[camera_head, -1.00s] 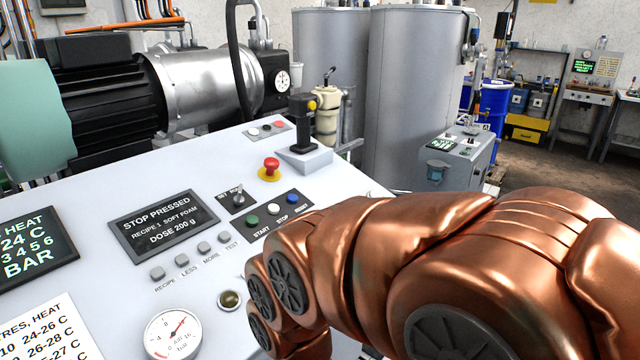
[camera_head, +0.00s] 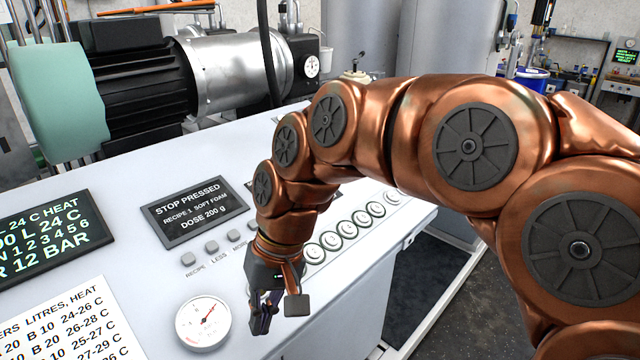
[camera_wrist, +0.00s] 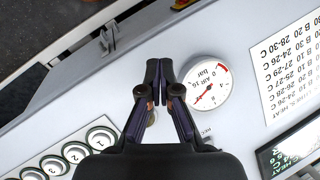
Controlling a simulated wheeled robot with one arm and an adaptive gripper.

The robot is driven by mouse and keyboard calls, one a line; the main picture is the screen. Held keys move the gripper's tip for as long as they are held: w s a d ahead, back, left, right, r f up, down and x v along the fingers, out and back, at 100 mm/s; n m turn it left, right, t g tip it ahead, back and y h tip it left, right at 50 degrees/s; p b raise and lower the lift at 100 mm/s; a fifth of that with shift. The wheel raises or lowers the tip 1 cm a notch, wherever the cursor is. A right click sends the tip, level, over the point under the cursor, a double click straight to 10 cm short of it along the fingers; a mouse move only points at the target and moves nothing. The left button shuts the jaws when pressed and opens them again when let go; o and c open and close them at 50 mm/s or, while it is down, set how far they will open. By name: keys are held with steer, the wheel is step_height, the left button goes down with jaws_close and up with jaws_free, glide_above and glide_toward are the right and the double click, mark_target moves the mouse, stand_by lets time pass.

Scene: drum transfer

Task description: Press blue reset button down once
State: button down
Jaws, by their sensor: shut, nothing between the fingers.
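The blue reset button is out of sight in both current views; my arm covers the part of the panel where it sat. The control panel (camera_head: 110,220) is a pale sloped top. Its display (camera_head: 195,211) reads "STOP PRESSED, RECIPE 1 SOFT FOAM, DOSE 200 g". My gripper (camera_head: 262,325) is shut and empty, pointing down over the panel's front part, right of the pressure gauge (camera_head: 203,323). In the wrist view, my gripper's closed fingertips (camera_wrist: 163,66) are just left of the gauge (camera_wrist: 208,87).
Small grey buttons (camera_head: 211,247) line up below the display. A row of numbered round buttons (camera_head: 347,227) runs along the panel's right side, close to my arm. A motor (camera_head: 150,90) stands behind the panel. Floor (camera_head: 430,280) is clear to the right.

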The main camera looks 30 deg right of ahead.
steer(key=w+d+r+m+t+y+p, duration=0.1)
steer(key=w+d+r+m+t+y, duration=0.15)
steer(key=w+d+r, duration=0.4)
steer(key=w+d+r+m+t+y+p, duration=0.1)
steer(key=w+r+m+y, duration=0.2)
steer(key=w, duration=0.6)
steer(key=w+d+r+m+t, duration=0.1)
steer(key=w+d+m+t, duration=0.1)
steer(key=d, duration=0.9)
steer(key=w+d+r+m+t+p, duration=0.1)
steer(key=w+d+m+t, duration=0.2)
steer(key=d, duration=0.8)
steer(key=w+m, duration=0.2)
steer(key=shift+d+r+m, duration=0.15)
steer(key=shift+d+m, duration=0.05)
steer(key=shift+m, duration=0.15)
steer(key=shift+w+a+f+b, duration=0.1)
steer(key=shift+w+f+b, duration=0.4)
steer(key=shift+f, duration=0.85)
steer(key=shift+w+a+f+b, duration=0.15)
steer(key=shift+w+f+b, duration=0.4)
steer(key=shift+f, duration=0.85)
steer(key=shift+w+a+f+b, duration=0.1)
steer(key=shift+w+f+b, duration=0.4)
steer(key=shift+f, duration=0.85)
steer(key=shift+s+f, duration=0.15)
steer(key=shift+f, duration=0.3)
